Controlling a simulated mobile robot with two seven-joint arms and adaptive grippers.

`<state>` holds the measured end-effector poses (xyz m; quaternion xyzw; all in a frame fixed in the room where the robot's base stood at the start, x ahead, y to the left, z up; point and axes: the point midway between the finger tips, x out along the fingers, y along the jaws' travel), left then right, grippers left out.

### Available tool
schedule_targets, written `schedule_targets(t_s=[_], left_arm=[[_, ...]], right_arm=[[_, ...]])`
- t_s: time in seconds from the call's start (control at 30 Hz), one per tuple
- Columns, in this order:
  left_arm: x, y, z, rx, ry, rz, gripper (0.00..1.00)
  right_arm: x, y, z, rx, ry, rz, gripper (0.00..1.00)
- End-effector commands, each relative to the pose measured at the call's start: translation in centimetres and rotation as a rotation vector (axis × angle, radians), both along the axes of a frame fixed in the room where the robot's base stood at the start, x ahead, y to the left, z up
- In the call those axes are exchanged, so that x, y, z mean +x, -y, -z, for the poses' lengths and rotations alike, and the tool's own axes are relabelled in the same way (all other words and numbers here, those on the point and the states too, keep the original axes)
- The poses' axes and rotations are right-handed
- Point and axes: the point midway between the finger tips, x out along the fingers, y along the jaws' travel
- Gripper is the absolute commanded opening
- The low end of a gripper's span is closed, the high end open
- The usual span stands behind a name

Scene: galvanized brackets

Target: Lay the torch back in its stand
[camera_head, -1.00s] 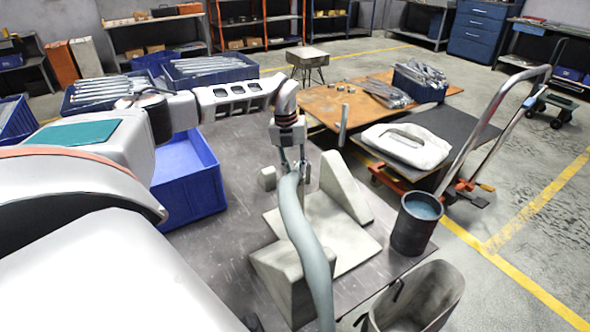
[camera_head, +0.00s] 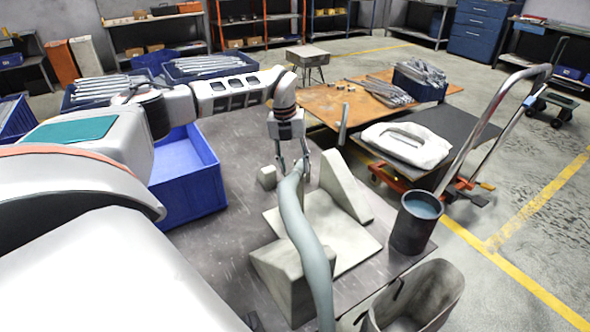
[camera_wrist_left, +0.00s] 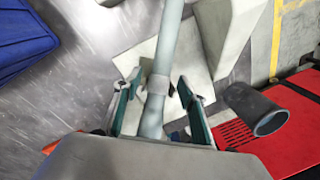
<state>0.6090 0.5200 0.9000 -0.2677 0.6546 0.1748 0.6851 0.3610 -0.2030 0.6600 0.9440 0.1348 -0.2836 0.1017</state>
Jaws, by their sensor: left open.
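The torch is a long pale grey-green tube (camera_head: 305,235) that runs over the stand toward the bottom of the head view. The stand has a flat pale base plate (camera_head: 352,243), a rear wedge (camera_head: 345,186) and a front wedge (camera_head: 280,272). The torch passes across the front wedge; whether it touches there is hard to tell. My left gripper (camera_head: 293,170) is at the torch's far end, with its fingers apart on either side. The left wrist view shows the torch (camera_wrist_left: 167,45) between the open fingers (camera_wrist_left: 160,82). My right gripper is not in view.
A blue bin (camera_head: 190,180) stands left of the stand on the grey table. A dark cup (camera_head: 412,232) stands at the table's right edge, with a grey bucket (camera_head: 420,300) below. A trolley with a tall curved handle (camera_head: 490,125) is at right.

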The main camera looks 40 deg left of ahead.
Motion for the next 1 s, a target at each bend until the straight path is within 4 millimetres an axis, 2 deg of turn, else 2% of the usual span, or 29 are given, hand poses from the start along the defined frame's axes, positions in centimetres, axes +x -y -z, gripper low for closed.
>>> schedule_targets(t_s=[0.1, 0.3, 0.5, 0.67, 1.0], left_arm=[[-0.1, -0.3, -2.7, 0.000, 0.006, 0.000, 0.41], [-0.4, -0.7, -6.6, 0.001, 0.006, 0.000, 0.41], [-0.6, -1.0, -9.2, 0.001, 0.005, 0.001, 0.41], [-0.8, -1.1, -9.9, 0.000, 0.002, 0.001, 0.41], [-0.8, -1.1, -9.9, 0.000, 0.002, 0.001, 0.41]], right_arm=[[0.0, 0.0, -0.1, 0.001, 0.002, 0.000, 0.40], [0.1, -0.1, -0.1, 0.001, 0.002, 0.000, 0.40], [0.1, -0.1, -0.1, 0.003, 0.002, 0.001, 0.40], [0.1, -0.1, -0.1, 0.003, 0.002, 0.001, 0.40], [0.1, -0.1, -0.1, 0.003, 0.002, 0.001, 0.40]])
